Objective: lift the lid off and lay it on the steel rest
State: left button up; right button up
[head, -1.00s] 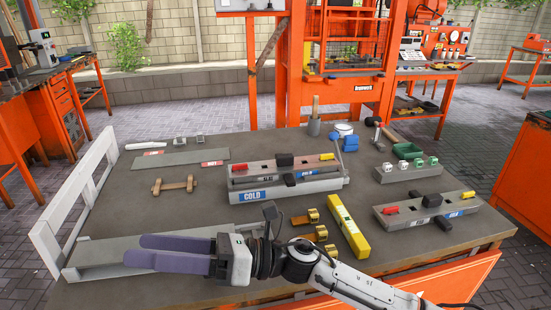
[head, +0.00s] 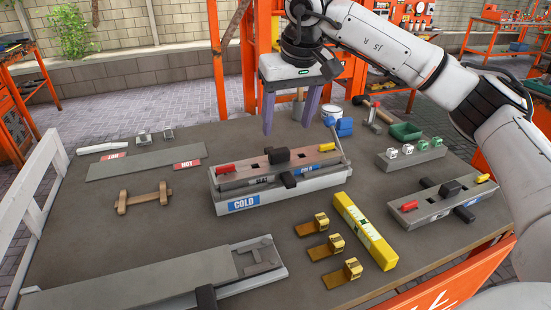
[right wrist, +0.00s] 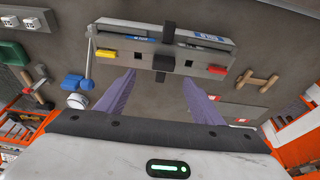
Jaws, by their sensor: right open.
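The long grey mould (head: 244,204) with a blue COLD label stands mid-table. Its lid (head: 247,168) is on top, with a black block handle (head: 279,156) in the middle and a red and a yellow grip at its ends. My right gripper (head: 288,128) is open and empty, pointing down above the lid, its purple fingers apart. In the right wrist view the handle (right wrist: 163,62) shows just beyond and between the fingertips, untouched as far as I can see. A flat grey plate (head: 145,162), seemingly the steel rest, lies bare at left with red labels. My left gripper is out of view.
A wooden piece (head: 143,198) lies left of the mould. Brass-coloured brackets (head: 320,245) and a yellow level (head: 364,231) lie in front. A second, smaller mould (head: 440,201) and a block with dice-like cubes (head: 411,160) stand at right. A grey channel (head: 140,283) lies at front left.

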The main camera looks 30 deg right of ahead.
aim_at(279, 150)
jog(key=x, duration=0.8)
jog(key=shift+w+a+f+p, duration=0.1)
jog(key=shift+w+a+p, duration=0.05)
jog(key=shift+a+p, duration=0.2)
grip_shut()
